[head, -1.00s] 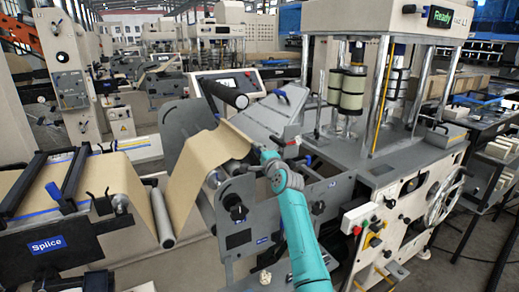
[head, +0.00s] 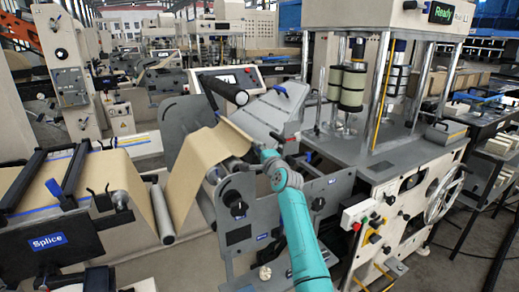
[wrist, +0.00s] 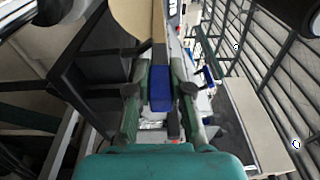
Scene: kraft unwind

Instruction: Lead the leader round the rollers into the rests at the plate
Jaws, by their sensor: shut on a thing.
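The tan leader (head: 192,170) comes off the splice table at left. It dips to a pale roller (head: 162,213), then rises to the grey machine frame and passes below a black roller (head: 227,92). Tan sheet (wrist: 133,20) shows just beyond the bar. In the head view my teal wrist is at the right edge of the leader, and the fingers cannot be made out. A sloped grey plate (head: 268,118) lies behind; I cannot pick out the rests.
The splice table (head: 50,250) has black bars and a blue handle (head: 54,188). A side panel with knobs (head: 237,205) stands close to my arm. The press (head: 390,150) with posts, whose display reads Ready, stands at right.

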